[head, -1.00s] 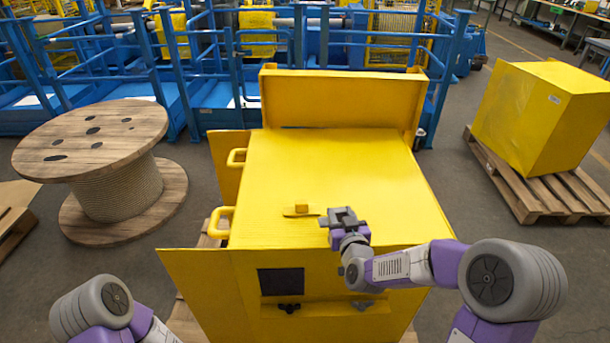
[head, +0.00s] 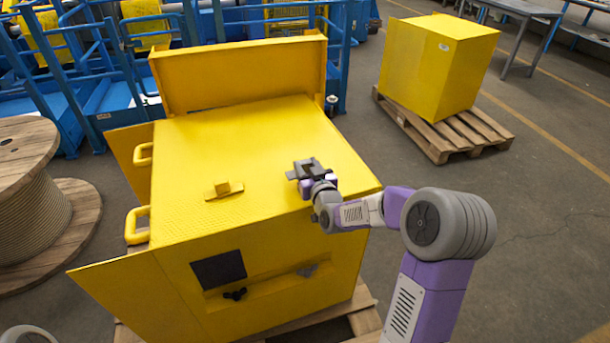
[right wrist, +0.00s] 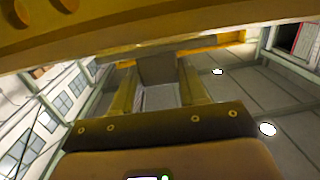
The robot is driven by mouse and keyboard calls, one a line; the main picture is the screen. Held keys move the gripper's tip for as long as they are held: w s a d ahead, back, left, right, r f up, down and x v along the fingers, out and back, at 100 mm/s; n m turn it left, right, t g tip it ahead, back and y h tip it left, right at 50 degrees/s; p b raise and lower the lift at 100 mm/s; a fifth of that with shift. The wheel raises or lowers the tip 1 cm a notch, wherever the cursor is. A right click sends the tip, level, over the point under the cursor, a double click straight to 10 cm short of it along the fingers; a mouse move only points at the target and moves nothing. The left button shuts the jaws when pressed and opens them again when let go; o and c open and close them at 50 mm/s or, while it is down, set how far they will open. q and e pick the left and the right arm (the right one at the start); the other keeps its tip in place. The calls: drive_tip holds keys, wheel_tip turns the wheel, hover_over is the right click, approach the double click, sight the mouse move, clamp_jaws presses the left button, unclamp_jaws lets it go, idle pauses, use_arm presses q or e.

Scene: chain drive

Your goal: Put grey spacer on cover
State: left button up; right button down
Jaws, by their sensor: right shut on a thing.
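The large yellow cabinet (head: 250,130) stands in the middle of the head view, with a broad flat top. A small flat yellow plate with a raised block (head: 223,189) lies on that top, left of my right gripper. I cannot tell which yellow part is the cover. My right gripper (head: 306,172) is over the right part of the top, clear of the plate. It is shut on a dark grey block, the grey spacer (right wrist: 157,69), which shows between the fingers in the right wrist view. The height above the top is hard to judge. My left gripper is out of view.
A raised yellow panel (head: 240,75) stands along the cabinet's back edge. Yellow handles (head: 137,224) stick out on its left side. A wooden cable reel (head: 30,200) stands at left. A yellow box (head: 435,65) on a pallet (head: 440,140) stands at back right, with open floor between.

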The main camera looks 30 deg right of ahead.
wheel_tip(320, 180, down, 3)
drive_tip(key=shift+r, duration=0.25)
drive_tip(key=c, duration=0.6)
unclamp_jaws()
drive_tip(key=shift+s, duration=0.1)
